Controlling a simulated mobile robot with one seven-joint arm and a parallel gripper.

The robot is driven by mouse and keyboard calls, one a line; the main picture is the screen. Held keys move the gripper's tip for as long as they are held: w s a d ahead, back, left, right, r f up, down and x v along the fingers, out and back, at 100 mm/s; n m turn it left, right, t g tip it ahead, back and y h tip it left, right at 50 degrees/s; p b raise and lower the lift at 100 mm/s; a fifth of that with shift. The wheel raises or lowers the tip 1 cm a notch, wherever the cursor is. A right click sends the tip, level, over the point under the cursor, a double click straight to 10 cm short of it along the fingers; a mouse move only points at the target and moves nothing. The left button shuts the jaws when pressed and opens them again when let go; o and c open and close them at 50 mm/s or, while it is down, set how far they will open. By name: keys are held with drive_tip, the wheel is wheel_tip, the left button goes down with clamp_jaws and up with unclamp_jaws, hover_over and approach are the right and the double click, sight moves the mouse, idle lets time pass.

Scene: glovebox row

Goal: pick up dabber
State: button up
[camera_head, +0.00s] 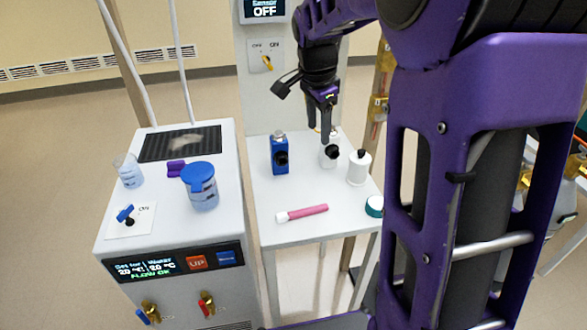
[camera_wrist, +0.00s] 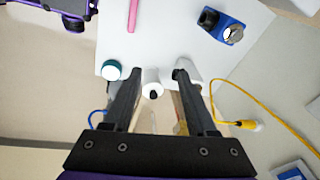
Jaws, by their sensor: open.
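I cannot tell for sure which thing is the dabber. A pink rod with a pale end (camera_head: 303,213) lies on the white table; part of it shows in the wrist view (camera_wrist: 133,14). A white bottle with a black tip (camera_head: 358,169) stands at the table's right; it shows in the wrist view (camera_wrist: 151,75) between the fingers, apart from them. A white piece with a black knob (camera_head: 327,160) stands left of it, partly hidden behind a finger in the wrist view. My gripper (camera_head: 319,136) is open and empty, pointing down over the back of the table (camera_wrist: 158,74).
A teal-capped jar (camera_head: 374,207) stands at the right edge. Left is a chiller (camera_head: 170,238) bearing a blue-lidded beaker (camera_head: 203,195). A yellow cable (camera_wrist: 228,112) runs beside the table.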

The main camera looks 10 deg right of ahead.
drive_tip(key=s+a+f+m+g+y, duration=0.1)
drive_tip(key=s+a+f+m+g, duration=0.1)
drive_tip(key=s+f, duration=0.15)
drive_tip(key=b, duration=0.2)
hover_over(308, 209)
wheel_tip(308, 209, down, 10)
drive_tip(key=shift+w+d+f, duration=0.1)
drive_tip(key=shift+w+f, duration=0.05)
drive_tip(key=shift+f, duration=0.1)
drive_tip(key=shift+f+b, duration=0.65)
drive_tip(key=shift+f, duration=2.5)
clamp_jaws()
